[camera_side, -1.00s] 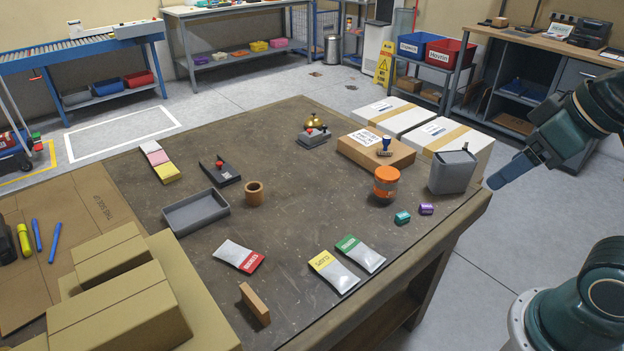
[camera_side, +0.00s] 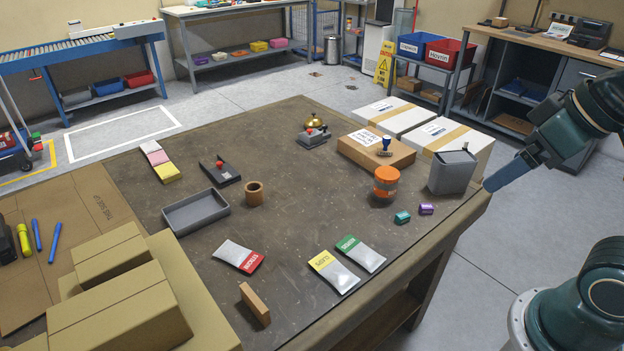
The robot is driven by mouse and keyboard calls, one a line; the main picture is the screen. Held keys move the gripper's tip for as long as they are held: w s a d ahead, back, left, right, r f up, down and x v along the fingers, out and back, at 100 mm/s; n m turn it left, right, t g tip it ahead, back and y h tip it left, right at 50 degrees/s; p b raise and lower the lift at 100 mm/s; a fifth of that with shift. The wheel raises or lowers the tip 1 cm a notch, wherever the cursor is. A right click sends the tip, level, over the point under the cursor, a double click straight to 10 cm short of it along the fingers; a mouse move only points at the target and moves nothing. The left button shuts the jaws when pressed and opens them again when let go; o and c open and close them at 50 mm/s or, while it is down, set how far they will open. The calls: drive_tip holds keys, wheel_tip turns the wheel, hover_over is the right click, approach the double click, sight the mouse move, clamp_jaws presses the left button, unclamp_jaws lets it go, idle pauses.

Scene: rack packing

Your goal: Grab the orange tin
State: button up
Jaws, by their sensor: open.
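The orange tin (camera_side: 386,174) stands upright on the dark table, right of the middle. My gripper (camera_side: 490,184) is at the right, near the table's right edge, with blue fingers pointing down and left. It is open and empty, well to the right of the tin and apart from it. A grey bin (camera_side: 452,173) stands between the tin and my gripper in the picture.
Close in front of the tin lie a teal piece (camera_side: 402,217) and a purple piece (camera_side: 426,208). A flat brown box (camera_side: 370,151) and white boxes (camera_side: 458,142) are behind it. Seed-like packets (camera_side: 333,271) lie nearer the front. The table's middle is clear.

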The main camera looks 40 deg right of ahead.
drive_tip(key=w+d+f+m+g, duration=0.1)
drive_tip(key=w+d+m+g, duration=0.15)
drive_tip(key=w+m, duration=0.55)
drive_tip(key=w+d+f+m+g, duration=0.1)
drive_tip(key=w+d+m, duration=0.25)
drive_tip(key=w, duration=0.95)
drive_tip(key=w+d+f+m, duration=0.2)
drive_tip(key=w+d+f, duration=0.1)
drive_tip(key=w+f, duration=0.1)
drive_tip(key=w+d+f+m+g, duration=0.1)
drive_tip(key=w+d+f+m, duration=0.2)
drive_tip(key=f, duration=0.4)
drive_tip(key=w+d+f+m+g, duration=0.1)
drive_tip(key=w+d+f+m, duration=0.2)
drive_tip(key=f, duration=0.3)
drive_tip(key=shift+w+d+m, duration=0.25)
drive_tip(key=shift+w+d, duration=0.5)
drive_tip(key=shift+w, duration=0.05)
drive_tip(key=shift+w+d+f, duration=0.1)
drive_tip(key=shift+f, duration=0.05)
drive_tip(key=shift+f, duration=0.15)
